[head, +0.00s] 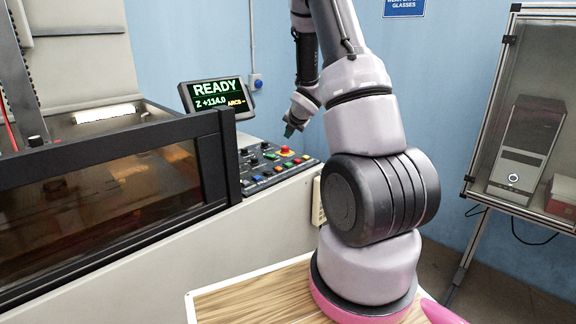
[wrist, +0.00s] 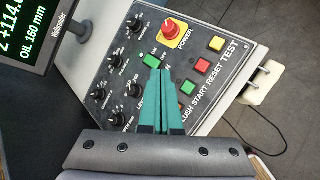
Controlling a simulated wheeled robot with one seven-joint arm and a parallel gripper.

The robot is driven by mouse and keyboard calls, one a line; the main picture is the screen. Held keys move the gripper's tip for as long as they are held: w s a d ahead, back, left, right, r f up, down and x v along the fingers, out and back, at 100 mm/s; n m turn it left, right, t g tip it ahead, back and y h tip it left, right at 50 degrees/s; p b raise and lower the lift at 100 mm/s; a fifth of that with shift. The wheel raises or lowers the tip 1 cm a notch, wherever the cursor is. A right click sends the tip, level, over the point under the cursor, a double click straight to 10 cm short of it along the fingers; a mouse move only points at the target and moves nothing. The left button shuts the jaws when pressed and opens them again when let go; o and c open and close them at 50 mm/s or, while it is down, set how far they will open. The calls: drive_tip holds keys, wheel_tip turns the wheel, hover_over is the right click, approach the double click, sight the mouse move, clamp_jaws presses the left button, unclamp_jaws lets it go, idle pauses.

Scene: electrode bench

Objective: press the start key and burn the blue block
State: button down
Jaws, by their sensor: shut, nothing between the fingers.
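The control panel (head: 262,163) stands below the screen in the head view. The green start key (wrist: 188,87) shows in the wrist view in the row labelled FLUSH, START, RESET, TEST, just right of my fingertips. My gripper (wrist: 164,73) is shut and empty, its teal fingers pointing at the panel between the start key and another green button (wrist: 152,60). It also hangs over the panel in the head view (head: 290,130). Contact with the panel cannot be told. The fingers hide part of the key row. The blue block is not visible; the tank window (head: 110,190) is dark amber.
The screen (head: 217,95) reads READY, Z +114.0. Near my fingers are the red-on-yellow power knob (wrist: 172,33), the red reset key (wrist: 203,64), the yellow test key (wrist: 217,44) and several black knobs. A rack with a computer tower (head: 528,150) stands right.

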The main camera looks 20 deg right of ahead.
sight(289, 165)
drive_tip(key=shift+f, duration=4.4)
drive_tip(key=shift+f, duration=0.15)
drive_tip(key=shift+f, duration=0.25)
